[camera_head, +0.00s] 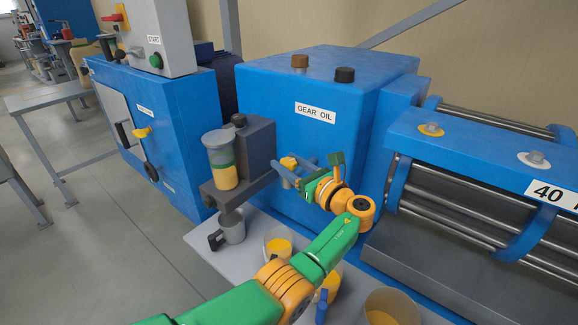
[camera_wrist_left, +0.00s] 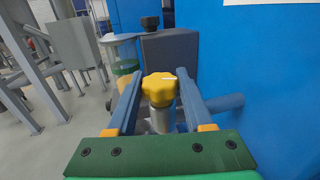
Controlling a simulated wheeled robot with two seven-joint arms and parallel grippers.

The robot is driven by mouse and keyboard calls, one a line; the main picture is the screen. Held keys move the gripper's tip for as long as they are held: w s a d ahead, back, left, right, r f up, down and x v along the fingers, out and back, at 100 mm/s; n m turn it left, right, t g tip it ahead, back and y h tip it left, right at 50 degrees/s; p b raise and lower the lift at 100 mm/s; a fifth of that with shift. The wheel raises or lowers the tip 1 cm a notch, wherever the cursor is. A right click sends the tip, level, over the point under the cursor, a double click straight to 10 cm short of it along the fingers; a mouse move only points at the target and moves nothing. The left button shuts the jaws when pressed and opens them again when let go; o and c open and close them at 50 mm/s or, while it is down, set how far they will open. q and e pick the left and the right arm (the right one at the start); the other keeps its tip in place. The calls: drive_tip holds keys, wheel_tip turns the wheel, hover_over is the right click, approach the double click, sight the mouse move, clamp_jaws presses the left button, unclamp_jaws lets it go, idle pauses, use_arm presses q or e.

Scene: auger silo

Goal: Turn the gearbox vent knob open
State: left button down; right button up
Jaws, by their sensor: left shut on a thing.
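The yellow lobed knob (camera_head: 288,162) sits on a grey stem at the front of the blue gearbox (camera_head: 290,88) labelled GEAR OIL. It also shows close up in the left wrist view (camera_wrist_left: 158,88), with a white mark on its top. My left gripper (camera_head: 293,168) has its two blue-grey fingers on either side of this knob and is shut on it. The gripper and wrist partly hide the knob and its stem in the head view. My right gripper is in neither view.
A grey block with an oil cup (camera_head: 221,160) stands close left of the knob. A grey mug (camera_head: 232,227) and containers of yellow material (camera_head: 278,245) stand below on a light shelf. The roller machine (camera_head: 470,150) is at right.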

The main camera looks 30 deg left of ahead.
sight(293, 168)
use_arm(q)
drive_tip(key=shift+r, duration=0.1)
drive_tip(key=c, duration=0.7)
unclamp_jaws()
drive_tip(key=shift+c, duration=0.2)
drive_tip(key=o, duration=0.4)
drive_tip(key=shift+a, duration=0.15)
drive_tip(key=shift+o, duration=0.2)
drive_tip(key=v, duration=0.7)
drive_tip(key=shift+b, duration=0.4)
